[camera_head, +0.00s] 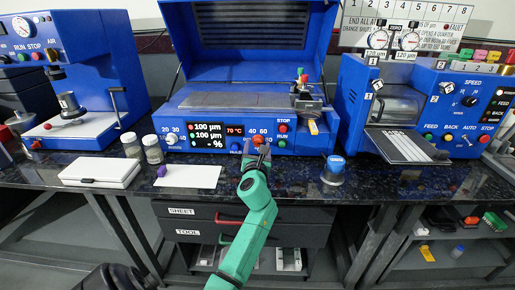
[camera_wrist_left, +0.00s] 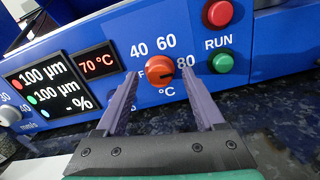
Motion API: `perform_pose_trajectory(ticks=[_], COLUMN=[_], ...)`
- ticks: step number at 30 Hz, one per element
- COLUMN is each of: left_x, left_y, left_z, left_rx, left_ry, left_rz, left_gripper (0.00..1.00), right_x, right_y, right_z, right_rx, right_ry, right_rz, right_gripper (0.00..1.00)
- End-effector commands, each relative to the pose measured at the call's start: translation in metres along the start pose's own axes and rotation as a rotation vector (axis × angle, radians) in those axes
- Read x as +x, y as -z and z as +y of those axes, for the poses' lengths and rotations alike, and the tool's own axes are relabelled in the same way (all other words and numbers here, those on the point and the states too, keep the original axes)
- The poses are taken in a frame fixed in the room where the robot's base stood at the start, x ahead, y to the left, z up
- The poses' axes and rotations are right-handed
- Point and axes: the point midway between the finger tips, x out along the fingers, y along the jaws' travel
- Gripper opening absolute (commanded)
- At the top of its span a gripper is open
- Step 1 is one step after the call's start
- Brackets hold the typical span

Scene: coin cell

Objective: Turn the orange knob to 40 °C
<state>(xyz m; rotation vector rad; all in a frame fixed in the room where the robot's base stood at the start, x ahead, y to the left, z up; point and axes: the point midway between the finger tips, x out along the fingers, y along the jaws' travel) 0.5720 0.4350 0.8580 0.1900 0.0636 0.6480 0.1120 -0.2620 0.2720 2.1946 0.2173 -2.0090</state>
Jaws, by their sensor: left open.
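The orange knob (camera_wrist_left: 160,69) sits on the blue machine's front panel, with the marks 40, 60 and 80 around it. Its dark pointer line points right, toward the 80 side. A small display (camera_wrist_left: 98,62) left of it reads 70 °C. In the head view the knob (camera_head: 259,139) is partly hidden by my left gripper (camera_head: 257,146). In the left wrist view my left gripper (camera_wrist_left: 161,75) is open, with one finger on each side of the knob. I cannot tell whether the fingers touch it. My right gripper is not in view.
A red STOP button (camera_wrist_left: 218,13) and a green RUN button (camera_wrist_left: 222,62) are close to the right of the knob. A blue-lidded jar (camera_head: 334,170), a white card (camera_head: 188,177) and a white case (camera_head: 100,172) lie on the dark bench.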

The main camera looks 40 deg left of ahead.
Motion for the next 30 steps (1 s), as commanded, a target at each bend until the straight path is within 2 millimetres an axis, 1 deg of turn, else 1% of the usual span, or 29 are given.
perform_pose_trajectory(ticks=[5,6,8,9,10,11,22,26,30], left_x=[-0.0001,-0.0002,-0.0002,-0.0003,-0.0003,-0.0003,-0.0005,-0.0005,-0.0005], left_y=[0.0000,0.0000,0.0001,0.0001,0.0001,0.0001,0.0003,0.0003,0.0004], left_z=[0.0001,0.0001,0.0000,0.0000,0.0000,0.0000,0.0001,0.0002,0.0002], left_rx=[0.001,0.000,0.001,0.001,0.001,0.001,-0.039,-0.095,-0.189], left_ry=[0.000,0.000,0.000,0.000,0.000,0.000,0.000,0.000,0.000], left_rz=[0.000,0.000,0.000,0.000,0.000,0.000,0.000,0.000,0.000], left_gripper=[0.70,0.55,0.32,0.17,0.06,0.00,0.00,0.00,0.00], right_x=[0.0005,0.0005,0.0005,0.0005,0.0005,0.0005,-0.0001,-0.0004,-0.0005], right_y=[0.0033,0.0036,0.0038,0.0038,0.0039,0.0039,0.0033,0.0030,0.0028], right_z=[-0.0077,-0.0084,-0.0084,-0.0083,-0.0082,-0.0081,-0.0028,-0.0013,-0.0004], right_rx=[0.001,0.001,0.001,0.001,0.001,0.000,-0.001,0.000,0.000], right_ry=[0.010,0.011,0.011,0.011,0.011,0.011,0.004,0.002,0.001], right_rz=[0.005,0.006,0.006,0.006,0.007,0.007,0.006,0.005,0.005], right_gripper=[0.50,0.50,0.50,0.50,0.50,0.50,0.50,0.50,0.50])
